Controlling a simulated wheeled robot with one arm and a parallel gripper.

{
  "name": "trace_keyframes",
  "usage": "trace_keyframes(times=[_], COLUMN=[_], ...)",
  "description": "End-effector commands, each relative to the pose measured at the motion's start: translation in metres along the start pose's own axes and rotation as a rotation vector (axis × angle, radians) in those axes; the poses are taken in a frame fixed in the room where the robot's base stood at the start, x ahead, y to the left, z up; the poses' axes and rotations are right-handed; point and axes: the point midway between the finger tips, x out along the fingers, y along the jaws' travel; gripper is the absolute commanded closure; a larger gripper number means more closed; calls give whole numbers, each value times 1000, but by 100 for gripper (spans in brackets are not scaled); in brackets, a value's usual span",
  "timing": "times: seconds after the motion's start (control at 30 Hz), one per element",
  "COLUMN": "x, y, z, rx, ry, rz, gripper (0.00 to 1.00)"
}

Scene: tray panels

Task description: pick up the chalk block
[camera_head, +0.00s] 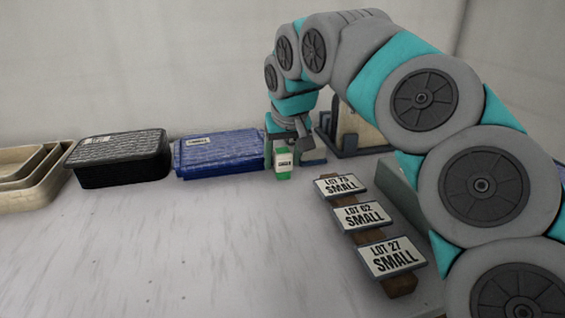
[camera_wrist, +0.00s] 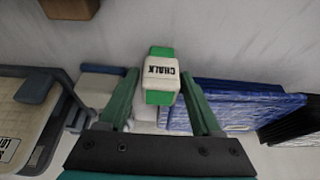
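The chalk block (camera_head: 284,162) is a small green block with a white band lettered CHALK. It stands near the back of the table, right of the blue box. It also shows in the wrist view (camera_wrist: 160,78), between the two green fingers. My gripper (camera_head: 283,150) is down at the block, and in the wrist view (camera_wrist: 161,76) its fingers are spread to either side of it. A small gap seems to show on both sides, so the gripper looks open around the block. The block's far side is hidden.
A blue lidded box (camera_head: 220,154), a black lidded box (camera_head: 120,158) and nested tan trays (camera_head: 30,178) line the back left. A wooden bar with three lot signs (camera_head: 363,216) lies front right. A dark-framed panel stand (camera_head: 352,140) is behind. The table's front left is clear.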

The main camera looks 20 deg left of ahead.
Motion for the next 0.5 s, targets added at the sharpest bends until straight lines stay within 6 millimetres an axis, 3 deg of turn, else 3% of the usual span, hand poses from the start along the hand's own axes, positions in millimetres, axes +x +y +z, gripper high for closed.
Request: trace_keyframes(times=[0.07,0.5], x=[0,0], y=[0,0], z=[0,0], rx=[0,0], ry=[0,-1], rz=[0,0], gripper=[44,94])
